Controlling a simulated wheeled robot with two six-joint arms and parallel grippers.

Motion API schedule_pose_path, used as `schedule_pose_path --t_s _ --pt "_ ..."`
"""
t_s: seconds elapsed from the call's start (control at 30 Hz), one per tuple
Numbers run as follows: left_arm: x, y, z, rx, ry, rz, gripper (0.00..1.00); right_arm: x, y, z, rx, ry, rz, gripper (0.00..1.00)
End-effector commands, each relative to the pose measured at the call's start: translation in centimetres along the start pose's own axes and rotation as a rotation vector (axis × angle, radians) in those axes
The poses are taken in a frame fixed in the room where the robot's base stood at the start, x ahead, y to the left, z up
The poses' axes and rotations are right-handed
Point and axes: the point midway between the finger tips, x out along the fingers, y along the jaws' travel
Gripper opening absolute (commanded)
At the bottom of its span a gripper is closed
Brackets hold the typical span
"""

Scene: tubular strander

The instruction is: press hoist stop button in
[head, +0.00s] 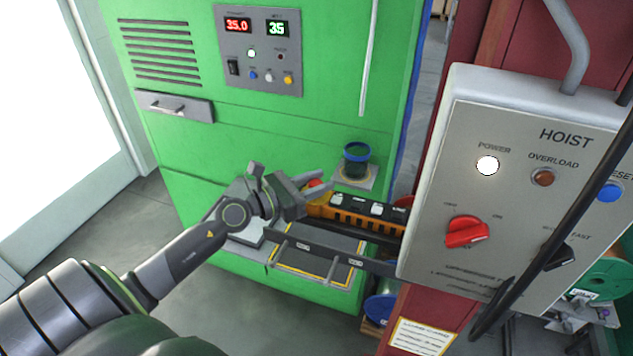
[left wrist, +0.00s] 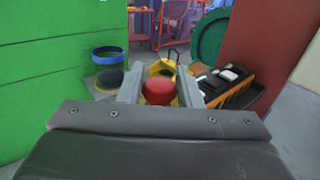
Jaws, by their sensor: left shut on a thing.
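A red mushroom-shaped button (left wrist: 159,92) on a yellow housing (left wrist: 161,68) sits between the two fingers of my left gripper (left wrist: 160,80) in the left wrist view. The fingers lie on either side of it, and the gripper is shut on it. In the head view my left gripper (head: 322,183) reaches in front of the green cabinet, with a bit of the red button (head: 315,184) showing between its fingers. I cannot tell how far in the button is. My right gripper is in neither view.
An orange-black case with white tops (head: 357,213) lies right of the gripper. A blue-rimmed cup (head: 356,161) stands behind on a ledge. A grey HOIST panel (head: 480,122) with a red knob (head: 465,232) stands at right. Grey floor is clear at left.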

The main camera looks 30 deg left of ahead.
Motion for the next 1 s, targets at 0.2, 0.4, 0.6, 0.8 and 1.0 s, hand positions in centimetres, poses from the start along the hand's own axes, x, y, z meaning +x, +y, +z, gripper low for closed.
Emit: schedule_pose_path --t_s 0.2,0.4,0.6,0.8,1.0 --pt "0.0 0.0 0.0 0.0 0.0 0.0 0.0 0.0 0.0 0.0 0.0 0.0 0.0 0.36" --pt "0.0 0.0 -1.2 0.0 0.0 -0.001 0.0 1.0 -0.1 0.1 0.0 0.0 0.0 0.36" --pt "-0.1 0.0 -1.2 -0.002 0.003 -0.001 0.0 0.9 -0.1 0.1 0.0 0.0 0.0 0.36" --pt "-0.1 0.0 -1.2 -0.002 0.004 -0.001 0.46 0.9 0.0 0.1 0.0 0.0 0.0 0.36" --pt "0.0 0.0 -1.1 -0.001 0.001 -0.001 0.54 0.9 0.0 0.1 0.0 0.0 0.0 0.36"
